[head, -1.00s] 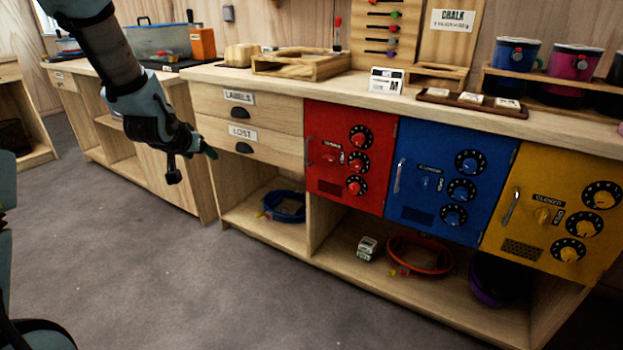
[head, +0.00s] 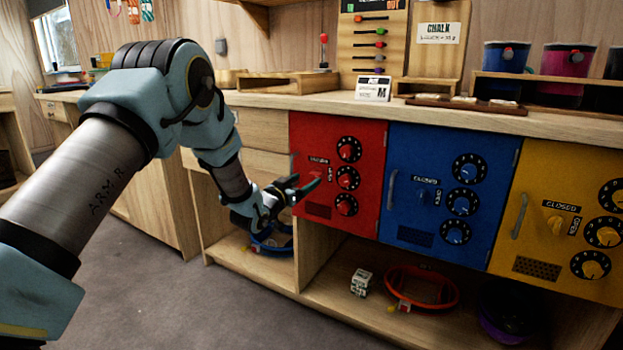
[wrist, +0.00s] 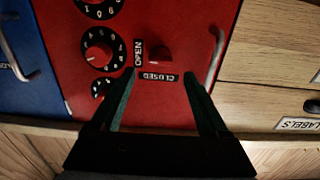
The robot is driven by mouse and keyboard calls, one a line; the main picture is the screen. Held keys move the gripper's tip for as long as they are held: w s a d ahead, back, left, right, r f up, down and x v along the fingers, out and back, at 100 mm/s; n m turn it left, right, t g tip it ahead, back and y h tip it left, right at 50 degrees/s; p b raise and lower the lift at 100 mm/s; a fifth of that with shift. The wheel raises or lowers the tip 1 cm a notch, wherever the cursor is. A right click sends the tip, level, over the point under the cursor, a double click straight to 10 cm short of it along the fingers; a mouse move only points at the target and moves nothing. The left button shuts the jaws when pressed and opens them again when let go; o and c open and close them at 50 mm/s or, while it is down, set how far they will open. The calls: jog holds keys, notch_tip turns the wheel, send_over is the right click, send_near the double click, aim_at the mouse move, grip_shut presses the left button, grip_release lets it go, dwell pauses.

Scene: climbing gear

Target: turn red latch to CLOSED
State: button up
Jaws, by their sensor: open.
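The red cabinet door (head: 365,205) carries a small red latch (wrist: 160,56), which shows between and beyond my fingertips in the wrist view. In the wrist view, which is upside down, the OPEN label (wrist: 138,53) is left of the latch and the CLOSED label (wrist: 160,77) is below it. I cannot tell which label the latch points to. My gripper (head: 308,183) is open and empty in front of the door's left part. In the wrist view my gripper (wrist: 158,82) has its fingers spread on both sides of the CLOSED label. In the head view the fingers partly cover the latch area.
The red door's handle (wrist: 218,58) stands close to one finger. Round dials (head: 347,177) line the door's right side. Blue (head: 408,215) and yellow (head: 530,238) doors stand to the right. The counter (head: 440,113) runs above. An open shelf lies below.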

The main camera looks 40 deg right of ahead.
aim_at(314, 175)
jog(key=shift+x, duration=2.55)
grip_shut()
